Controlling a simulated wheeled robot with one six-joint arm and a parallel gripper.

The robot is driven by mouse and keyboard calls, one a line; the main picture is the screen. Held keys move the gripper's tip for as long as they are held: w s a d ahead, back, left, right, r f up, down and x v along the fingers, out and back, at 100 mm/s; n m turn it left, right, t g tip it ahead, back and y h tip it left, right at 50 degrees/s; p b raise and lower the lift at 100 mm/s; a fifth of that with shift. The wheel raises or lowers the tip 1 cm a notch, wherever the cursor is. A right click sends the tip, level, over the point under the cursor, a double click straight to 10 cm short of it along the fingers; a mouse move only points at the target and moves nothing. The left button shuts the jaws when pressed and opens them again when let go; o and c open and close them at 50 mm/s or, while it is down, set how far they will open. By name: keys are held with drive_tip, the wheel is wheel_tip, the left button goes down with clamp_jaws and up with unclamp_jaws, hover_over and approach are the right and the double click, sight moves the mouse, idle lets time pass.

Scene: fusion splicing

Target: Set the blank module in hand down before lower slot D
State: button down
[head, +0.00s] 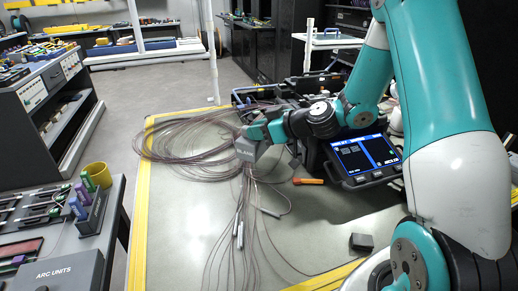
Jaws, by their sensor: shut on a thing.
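My gripper (262,132) reaches in from the right, above the far part of the work table. The module appears held above the table, in front of the coiled fibres. I cannot tell its exact height. My gripper's fingertips are small and partly hidden by the module. I cannot make out lower slot D in this view.
Thin brown fibres (178,138) coil across the grey table (172,222) and trail forward. A splicer screen (364,155) stands right of the module, with an orange tool (308,181) nearby. A dark block (361,241) lies at front right. The front-left tabletop is mostly clear.

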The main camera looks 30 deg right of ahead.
sight(261, 147)
drive_tip(key=shift+f, duration=2.65)
drive_tip(key=shift+f+b, duration=0.2)
drive_tip(key=shift+b, duration=0.2)
drive_tip(key=c, duration=1)
unclamp_jaws()
drive_tip(key=shift+r, duration=0.1)
